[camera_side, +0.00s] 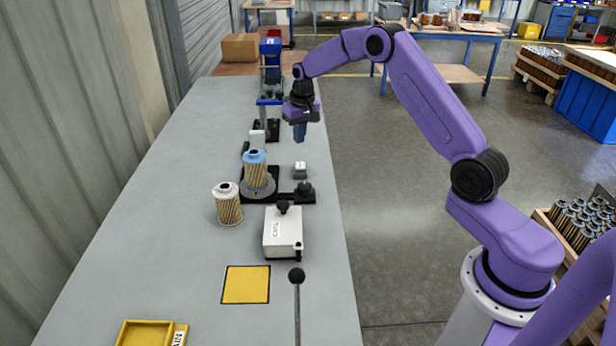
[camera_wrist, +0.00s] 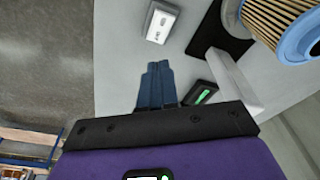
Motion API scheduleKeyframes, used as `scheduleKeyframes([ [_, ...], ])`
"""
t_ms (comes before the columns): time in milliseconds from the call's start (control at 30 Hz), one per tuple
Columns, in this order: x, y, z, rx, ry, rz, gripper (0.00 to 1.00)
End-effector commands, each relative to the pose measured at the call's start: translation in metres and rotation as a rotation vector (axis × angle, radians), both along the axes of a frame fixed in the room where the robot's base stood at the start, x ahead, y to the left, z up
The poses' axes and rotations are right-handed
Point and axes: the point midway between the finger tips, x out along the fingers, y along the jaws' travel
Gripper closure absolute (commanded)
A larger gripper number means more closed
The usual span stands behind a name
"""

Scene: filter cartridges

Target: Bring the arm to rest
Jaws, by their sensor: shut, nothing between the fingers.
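My gripper (camera_side: 299,132) hangs from my purple arm above the right edge of the grey bench, with its blue fingers pointing down. In the wrist view the fingers (camera_wrist: 157,84) lie together, shut with nothing between them. A filter cartridge with a blue top (camera_side: 256,170) stands upright on the round plate of a black fixture; its pleated side also shows in the wrist view (camera_wrist: 275,18). A second cartridge with a white top (camera_side: 227,204) stands on the bench to the left of the fixture. My gripper touches neither cartridge.
A small white switch box (camera_side: 300,170) sits below my gripper. A white box with a black knob (camera_side: 283,232), a yellow square (camera_side: 246,284), a black-knobbed lever (camera_side: 297,277) and a yellow tray (camera_side: 146,334) lie nearer. A blue-topped device (camera_side: 270,62) stands behind. The bench's left side is clear.

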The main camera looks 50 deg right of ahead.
Motion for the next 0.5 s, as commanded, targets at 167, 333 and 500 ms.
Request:
scheduleKeyframes([
  [167,-0.018,0.049,0.021,0.001,0.007,0.113,1.0],
  [333,-0.062,0.116,0.051,0.001,0.022,0.292,1.0],
  [500,-0.123,0.169,0.074,-0.002,0.039,0.473,1.0],
])
